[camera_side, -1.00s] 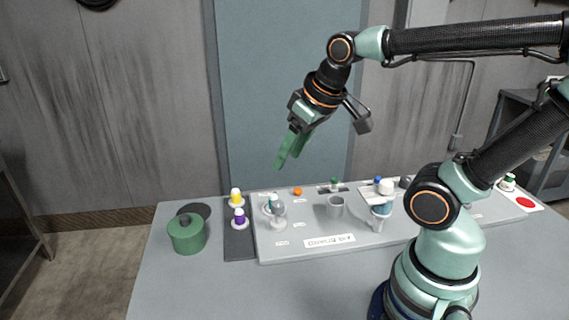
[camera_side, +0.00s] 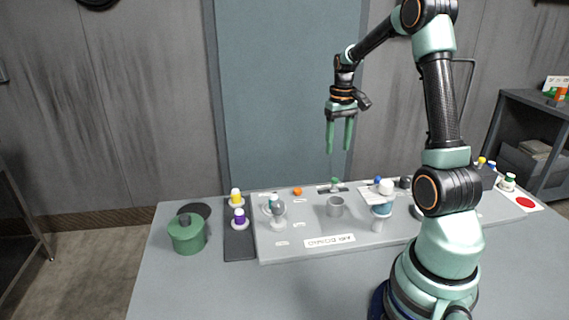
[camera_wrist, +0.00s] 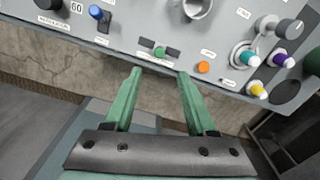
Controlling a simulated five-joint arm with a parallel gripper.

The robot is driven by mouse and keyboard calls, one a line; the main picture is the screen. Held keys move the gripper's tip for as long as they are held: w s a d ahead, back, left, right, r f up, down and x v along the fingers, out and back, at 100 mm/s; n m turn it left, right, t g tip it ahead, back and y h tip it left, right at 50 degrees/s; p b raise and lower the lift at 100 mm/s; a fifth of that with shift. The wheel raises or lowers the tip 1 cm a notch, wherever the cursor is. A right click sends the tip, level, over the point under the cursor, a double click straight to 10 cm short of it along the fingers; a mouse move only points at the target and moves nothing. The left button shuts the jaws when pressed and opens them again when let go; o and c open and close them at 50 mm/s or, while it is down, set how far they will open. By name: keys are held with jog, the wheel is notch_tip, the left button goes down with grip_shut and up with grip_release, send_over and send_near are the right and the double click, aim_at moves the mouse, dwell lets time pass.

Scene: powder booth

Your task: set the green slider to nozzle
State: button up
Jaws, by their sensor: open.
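The green slider (camera_side: 335,183) has a small green knob near the middle of a dark slot at the back of the grey control panel (camera_side: 300,252). In the wrist view the green slider (camera_wrist: 159,51) shows dark slot on both sides of its knob. The small labels by it are too small to read. My gripper (camera_side: 338,150) points down, open and empty, above the slider and apart from it. In the wrist view my gripper (camera_wrist: 160,72) has its two green fingers spread, with the slider between and beyond their tips.
An orange button (camera_side: 297,191) and a grey cup (camera_side: 335,207) are near the slider. A blue-topped switch (camera_wrist: 95,12) is on its other side. A green lidded pot (camera_side: 187,235) and yellow and purple-capped bottles stand at the left. Air around my gripper is clear.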

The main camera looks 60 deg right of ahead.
aim_at(335, 179)
notch_tip(335, 179, down, 12)
jog(key=shift+f, duration=0.1)
dwell(0.5)
grip_shut()
dwell(1.3)
